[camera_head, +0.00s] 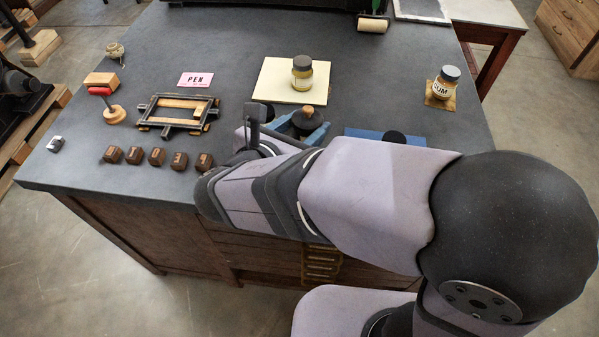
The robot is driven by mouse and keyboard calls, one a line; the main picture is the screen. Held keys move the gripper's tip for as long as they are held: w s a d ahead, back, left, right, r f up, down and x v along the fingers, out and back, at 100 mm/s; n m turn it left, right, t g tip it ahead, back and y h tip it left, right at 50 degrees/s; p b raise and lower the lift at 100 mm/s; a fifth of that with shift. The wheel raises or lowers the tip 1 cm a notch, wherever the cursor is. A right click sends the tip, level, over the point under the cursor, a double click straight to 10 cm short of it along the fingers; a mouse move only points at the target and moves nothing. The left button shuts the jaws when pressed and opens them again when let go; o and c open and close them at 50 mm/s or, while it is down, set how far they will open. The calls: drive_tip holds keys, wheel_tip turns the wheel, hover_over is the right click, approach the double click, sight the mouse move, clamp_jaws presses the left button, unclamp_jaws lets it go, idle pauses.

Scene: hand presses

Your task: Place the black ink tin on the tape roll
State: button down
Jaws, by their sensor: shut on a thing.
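My gripper (304,124) is beyond my forearm near the middle of the table, with its blue fingers around a dark round thing with a tan knob on top. This looks like the black ink tin (306,122), gripped between the fingers; its lower part is hidden by the fingers and my arm. I cannot tell how far it is above the table. No tape roll shows clearly. A black round thing (395,138) on a blue pad (361,133), partly behind my arm, may be it, but I cannot tell.
A gum jar (442,84) stands at right.

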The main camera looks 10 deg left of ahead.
drive_tip(key=shift+s+a, duration=0.4)
drive_tip(key=shift+a, duration=0.2)
drive_tip(key=shift+f, duration=4.95)
drive_tip(key=shift+f+b, duration=0.15)
drive_tip(key=shift+b, duration=0.2)
drive_tip(key=c, duration=1)
unclamp_jaws()
